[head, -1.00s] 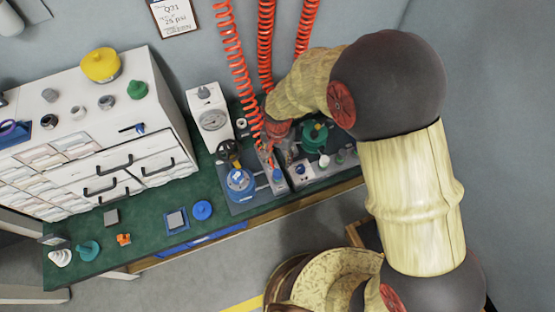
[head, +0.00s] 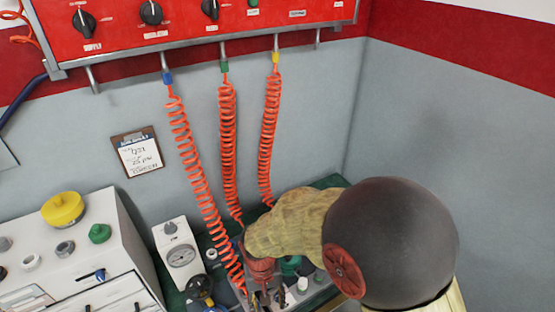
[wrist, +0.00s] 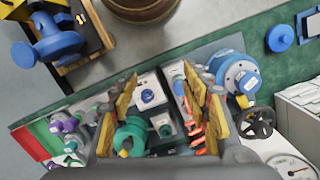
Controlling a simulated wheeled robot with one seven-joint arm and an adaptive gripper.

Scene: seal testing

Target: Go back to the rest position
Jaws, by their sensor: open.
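My gripper (wrist: 158,98) is open, its yellow fingers spread apart in the wrist view with nothing held between them. It points down over the bench. A green valve body (wrist: 130,136) lies below and beside the left fingers, and a blue flanged valve (wrist: 238,75) with a dark handwheel lies to the right of the right fingers. Whether the fingers touch anything cannot be told. In the head view my arm hides much of the bench, and my gripper (head: 260,287) shows only partly at the lower edge, below the coiled hoses.
Three orange coiled hoses (head: 195,180) hang from the red panel (head: 200,22) close to my arm. A dial gauge box (head: 178,255) and a white drawer cabinet (head: 80,262) stand at left. A clipboard (head: 138,152) hangs on the wall.

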